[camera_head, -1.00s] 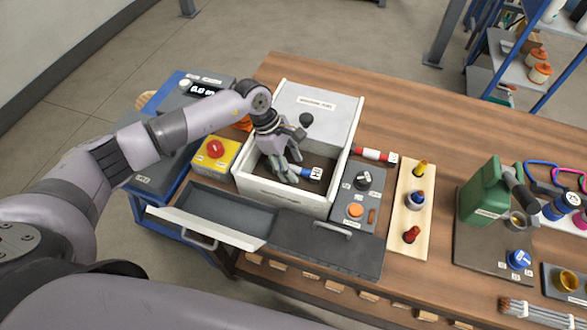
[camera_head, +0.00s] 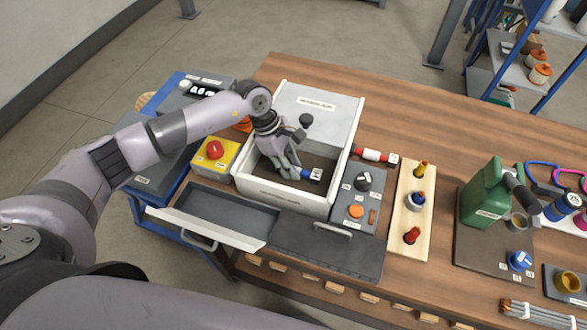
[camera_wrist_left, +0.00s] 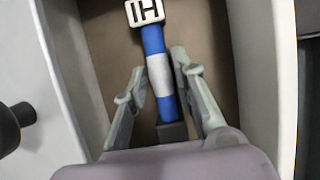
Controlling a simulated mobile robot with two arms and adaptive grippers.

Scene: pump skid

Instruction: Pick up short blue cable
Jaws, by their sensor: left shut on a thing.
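The short blue cable (camera_head: 305,173) lies in the open compartment of the white box, with a white label tag at its right end. In the left wrist view the blue cable (camera_wrist_left: 153,40) has a silver band in its middle, a tag at the far end and a dark near end. My left gripper (camera_head: 294,173) reaches down into the box. My right gripper does not show.
The white box's walls (camera_head: 287,199) surround the gripper closely. A lid with a black knob (camera_head: 306,120) covers its back part. A yellow box with a red button (camera_head: 215,150) stands left, a grey control panel (camera_head: 365,195) right. An open drawer (camera_head: 215,215) lies in front.

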